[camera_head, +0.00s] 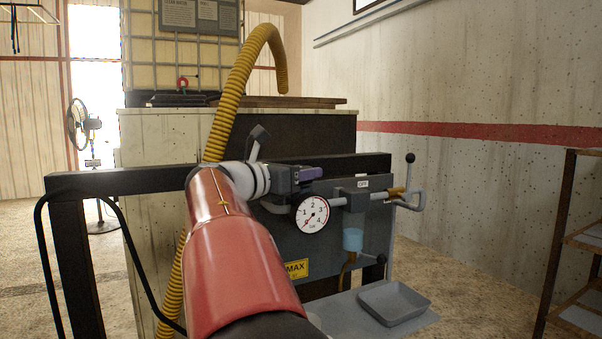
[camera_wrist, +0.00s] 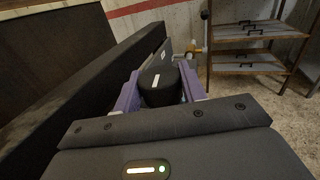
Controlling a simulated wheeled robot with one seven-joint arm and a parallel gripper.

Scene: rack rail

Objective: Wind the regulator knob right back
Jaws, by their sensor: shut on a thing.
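The regulator knob (camera_wrist: 158,84) is black and round with a white mark on its top. In the wrist view it sits between the purple fingers of my gripper (camera_wrist: 160,94), which is shut on it. In the head view my gripper (camera_head: 308,174) is at the left end of the regulator assembly and hides the knob. The round white pressure gauge (camera_head: 313,215) is just below the fingers; its needle is too small to read surely. A blue filter bowl (camera_head: 352,240) hangs to the right of the gauge.
A black rail (camera_head: 120,181) runs along behind the gripper. A lever with a black ball (camera_head: 410,158) stands at the right end of the pipework. A grey tray (camera_head: 393,302) lies below. A yellow hose (camera_head: 232,95) arches over at the left. Shelves (camera_head: 585,240) stand at far right.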

